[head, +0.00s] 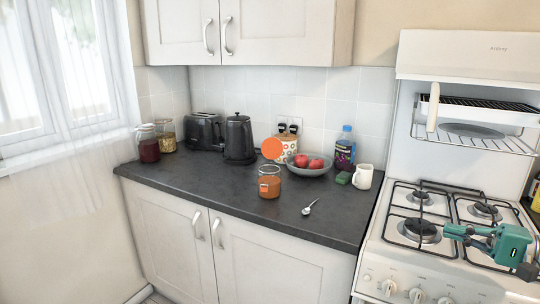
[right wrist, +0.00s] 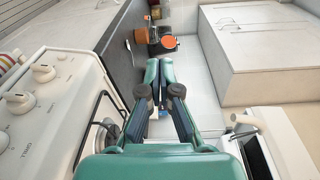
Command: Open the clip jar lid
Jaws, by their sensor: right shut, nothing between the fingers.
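A glass clip jar (head: 269,185) with orange contents stands upright near the front of the dark counter. Its round orange lid (head: 271,149) stands up behind and above the jar's mouth, its flat face toward me, so the jar looks open. I cannot make out the hinge or clip. In the right wrist view the jar (right wrist: 142,36) and lid (right wrist: 168,43) show beyond the fingertips. My right gripper (head: 448,232) is over the hob, well right of the jar, pointing left. Its fingers (right wrist: 160,66) are shut and empty. My left gripper is out of view.
A spoon (head: 308,208) lies right of the jar. A fruit bowl (head: 310,168), green sponge (head: 343,178), white mug (head: 364,177) and bottle (head: 345,150) stand behind. A kettle (head: 238,139) and jars (head: 149,148) are further left. Pan supports (head: 421,232) lie below my gripper.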

